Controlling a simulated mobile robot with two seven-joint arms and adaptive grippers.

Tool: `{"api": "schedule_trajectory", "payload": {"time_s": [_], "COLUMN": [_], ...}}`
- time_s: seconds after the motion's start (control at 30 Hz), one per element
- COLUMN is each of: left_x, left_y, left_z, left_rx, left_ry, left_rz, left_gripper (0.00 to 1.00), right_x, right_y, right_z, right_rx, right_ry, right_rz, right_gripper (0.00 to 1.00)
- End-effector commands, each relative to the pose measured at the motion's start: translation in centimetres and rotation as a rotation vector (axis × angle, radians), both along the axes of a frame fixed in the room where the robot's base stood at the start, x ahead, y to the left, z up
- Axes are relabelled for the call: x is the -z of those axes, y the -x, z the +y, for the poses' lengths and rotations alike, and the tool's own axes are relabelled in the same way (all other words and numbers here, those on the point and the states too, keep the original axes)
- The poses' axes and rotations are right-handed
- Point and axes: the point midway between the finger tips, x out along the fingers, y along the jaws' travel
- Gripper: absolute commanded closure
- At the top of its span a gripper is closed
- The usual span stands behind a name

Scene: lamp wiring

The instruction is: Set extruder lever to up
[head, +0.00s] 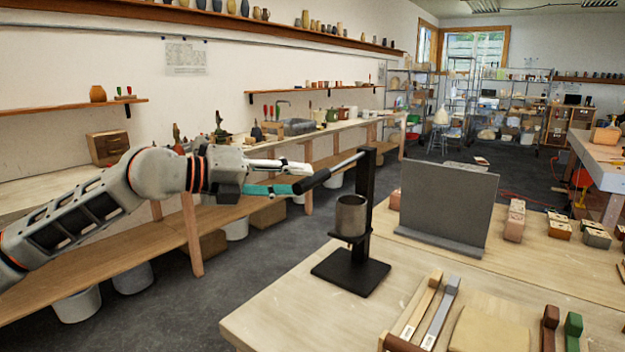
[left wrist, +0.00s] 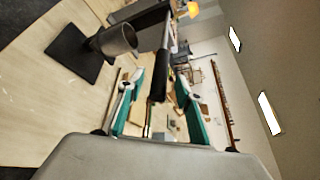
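The extruder (head: 352,272) is a black stand with a grey cylinder (head: 351,216) on its post, near the table's left edge. Its lever (head: 313,180) has a thick black handle and slopes down to the left from the post top. The lever handle (left wrist: 157,86) also shows in the left wrist view. My left gripper (head: 303,178) is at the handle's free end. In the left wrist view, its two teal fingers (left wrist: 159,77) are open, one on each side of the handle, with gaps visible. My right gripper is in neither view.
A grey upright panel (head: 447,208) stands right of the extruder. Wooden and grey bars (head: 437,312) lie in a holder at the table's front. Small blocks (head: 516,220) sit farther right. The floor (head: 235,285) left of the table is open.

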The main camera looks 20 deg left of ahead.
Motion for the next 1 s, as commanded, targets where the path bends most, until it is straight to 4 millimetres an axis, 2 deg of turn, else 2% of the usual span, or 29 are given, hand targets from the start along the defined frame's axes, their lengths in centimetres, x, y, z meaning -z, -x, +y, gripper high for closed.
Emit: {"api": "schedule_trajectory", "payload": {"time_s": [0.1, 0.3, 0.63, 0.67, 0.77, 0.8, 1.0], "left_x": [0.2, 0.7, 0.9, 0.9, 0.9, 0.9, 0.8], "left_y": [-1.3, -2.6, -2.9, -2.9, -2.9, -2.9, -2.9], "left_z": [-1.4, -2.6, -2.9, -2.9, -2.9, -2.9, -2.9], "left_rx": [0.002, 0.001, -0.001, -0.001, -0.001, -0.001, 0.0], "left_ry": [0.0, 0.001, 0.0, 0.0, 0.0, 0.0, -0.001], "left_rz": [-0.002, -0.002, -0.001, -0.001, -0.001, -0.001, 0.0], "left_gripper": [0.65, 0.65, 0.65, 0.7, 0.96, 1.0, 1.0], "right_x": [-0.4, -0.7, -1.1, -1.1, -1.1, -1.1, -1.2], "right_y": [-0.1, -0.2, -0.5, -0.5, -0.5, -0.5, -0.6], "right_z": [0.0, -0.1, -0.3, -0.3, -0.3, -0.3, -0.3], "right_rx": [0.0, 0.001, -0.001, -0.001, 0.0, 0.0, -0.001], "right_ry": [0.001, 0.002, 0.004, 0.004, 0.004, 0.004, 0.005], "right_rz": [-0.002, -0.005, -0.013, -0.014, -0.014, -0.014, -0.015], "right_gripper": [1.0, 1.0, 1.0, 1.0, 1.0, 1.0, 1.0]}}
